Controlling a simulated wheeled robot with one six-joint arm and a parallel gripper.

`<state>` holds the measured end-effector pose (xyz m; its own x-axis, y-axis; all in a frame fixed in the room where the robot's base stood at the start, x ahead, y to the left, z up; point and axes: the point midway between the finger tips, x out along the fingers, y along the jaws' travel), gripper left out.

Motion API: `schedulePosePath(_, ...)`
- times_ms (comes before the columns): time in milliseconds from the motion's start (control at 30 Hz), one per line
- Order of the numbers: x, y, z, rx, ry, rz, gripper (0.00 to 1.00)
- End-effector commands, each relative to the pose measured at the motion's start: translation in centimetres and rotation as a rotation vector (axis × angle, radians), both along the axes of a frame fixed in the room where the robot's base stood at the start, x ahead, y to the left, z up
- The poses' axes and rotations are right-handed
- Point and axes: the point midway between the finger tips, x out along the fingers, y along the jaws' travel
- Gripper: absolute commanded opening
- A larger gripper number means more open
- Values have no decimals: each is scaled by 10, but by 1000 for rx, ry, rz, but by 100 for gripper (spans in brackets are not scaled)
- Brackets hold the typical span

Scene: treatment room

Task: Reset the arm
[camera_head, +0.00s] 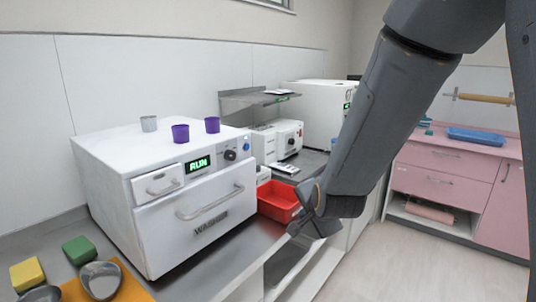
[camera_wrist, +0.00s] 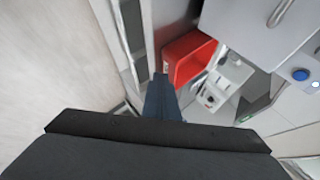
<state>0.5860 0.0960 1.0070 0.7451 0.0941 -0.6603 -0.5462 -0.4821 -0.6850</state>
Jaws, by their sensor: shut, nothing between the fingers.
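My arm comes down from the upper right in the head view, and my gripper (camera_head: 312,226) hangs at its lower end, in front of the counter edge near a red bin. The fingers are together, with nothing between them. In the wrist view my gripper (camera_wrist: 160,82) shows as a narrow dark shape pointing toward the red bin (camera_wrist: 190,58). The gripper looks apart from the bin and the counter, though the exact gap is hard to tell.
Sponges (camera_head: 79,250) lie front left. Pink cabinets (camera_head: 445,165) stand right; the floor (camera_head: 400,265) between is clear.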

Motion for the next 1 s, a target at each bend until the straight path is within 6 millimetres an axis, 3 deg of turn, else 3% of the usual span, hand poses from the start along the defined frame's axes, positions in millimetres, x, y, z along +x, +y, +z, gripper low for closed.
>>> schedulePosePath(233, -106, -56, -42, -391, 358, 440, 0)
schedulePosePath(400, -174, -82, -52, -521, 541, 741, 0)
schedulePosePath(500, -200, -90, -53, -550, 602, 857, 0)
schedulePosePath(633, -215, -95, -54, -563, 638, 930, 0)
schedulePosePath(1000, -215, -95, -54, -563, 638, 930, 0)
